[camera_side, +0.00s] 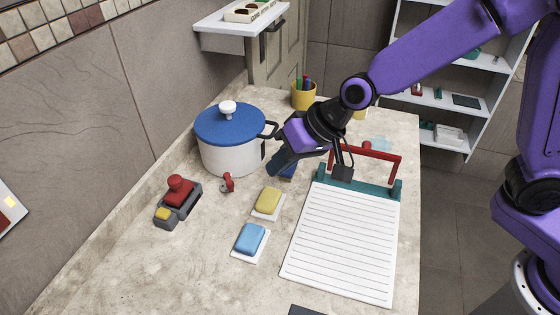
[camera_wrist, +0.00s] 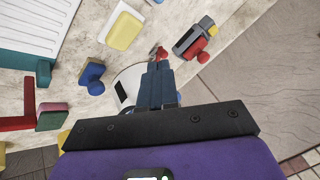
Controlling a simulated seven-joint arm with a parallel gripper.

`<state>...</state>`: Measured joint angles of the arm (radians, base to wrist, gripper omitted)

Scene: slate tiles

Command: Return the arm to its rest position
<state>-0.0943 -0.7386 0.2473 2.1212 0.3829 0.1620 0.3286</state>
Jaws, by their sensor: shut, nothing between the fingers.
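My purple arm reaches in from the right in the side view. My gripper (camera_side: 277,167) points down and left, above the counter, just right of a white pot (camera_side: 230,155) with a blue lid (camera_side: 228,122). Its dark blue fingers are together and empty; they also show closed in the wrist view (camera_wrist: 160,78). In the wrist view the fingers partly cover the pot (camera_wrist: 128,82). A blue object (camera_side: 289,172) is partly hidden behind the gripper; it appears as a knobbed blue piece in the wrist view (camera_wrist: 92,76).
Yellow (camera_side: 268,199) and blue (camera_side: 250,238) blocks on white bases, a small red item (camera_side: 228,183) and a grey-red device (camera_side: 178,202) lie left. A yellow pen cup (camera_side: 303,96) stands behind.

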